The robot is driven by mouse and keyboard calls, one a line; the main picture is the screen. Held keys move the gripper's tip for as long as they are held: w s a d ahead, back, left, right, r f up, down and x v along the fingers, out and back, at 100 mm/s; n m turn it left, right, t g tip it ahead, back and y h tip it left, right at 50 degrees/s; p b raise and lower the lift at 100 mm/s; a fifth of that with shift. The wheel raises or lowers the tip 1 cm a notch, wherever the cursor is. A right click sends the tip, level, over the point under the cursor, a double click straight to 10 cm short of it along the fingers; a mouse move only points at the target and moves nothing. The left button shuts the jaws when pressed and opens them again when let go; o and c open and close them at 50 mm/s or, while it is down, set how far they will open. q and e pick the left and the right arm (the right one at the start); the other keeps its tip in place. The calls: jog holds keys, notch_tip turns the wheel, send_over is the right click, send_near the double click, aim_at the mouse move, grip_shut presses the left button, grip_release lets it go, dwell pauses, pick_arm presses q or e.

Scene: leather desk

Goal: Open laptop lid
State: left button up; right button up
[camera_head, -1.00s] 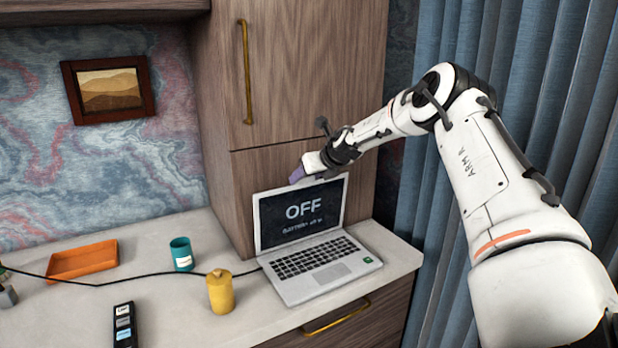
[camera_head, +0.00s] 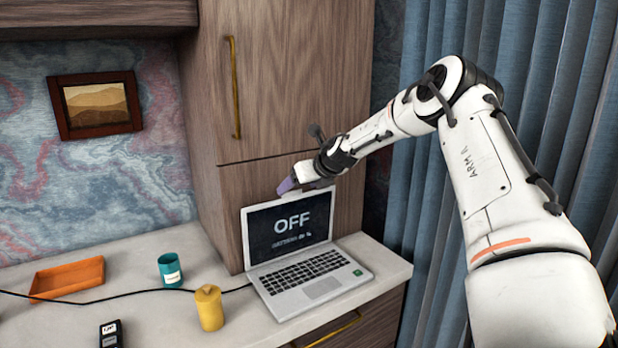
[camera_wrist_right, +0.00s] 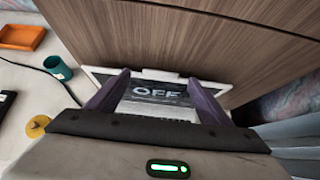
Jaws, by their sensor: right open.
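The laptop (camera_head: 306,261) stands on the desk with its lid (camera_head: 288,227) raised, about upright or leaning slightly back. Its screen reads "OFF" and the keyboard is in plain sight. My right gripper (camera_head: 286,187) is at the top edge of the lid in the head view. In the right wrist view my right gripper (camera_wrist_right: 160,85) has its two purple fingers spread apart, with the lid's screen (camera_wrist_right: 158,95) showing between them. I cannot tell whether a finger touches the lid. My left gripper is not in view.
A yellow canister (camera_head: 209,307) stands left of the laptop, with a teal cup (camera_head: 170,269) and an orange tray (camera_head: 66,278) farther left. A black cable (camera_head: 130,294) runs to the laptop. A wooden cabinet (camera_head: 270,95) rises close behind the lid.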

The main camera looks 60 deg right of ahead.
jog(key=v, duration=0.7)
jog(key=shift+r, duration=0.2)
jog(key=shift+s, duration=0.15)
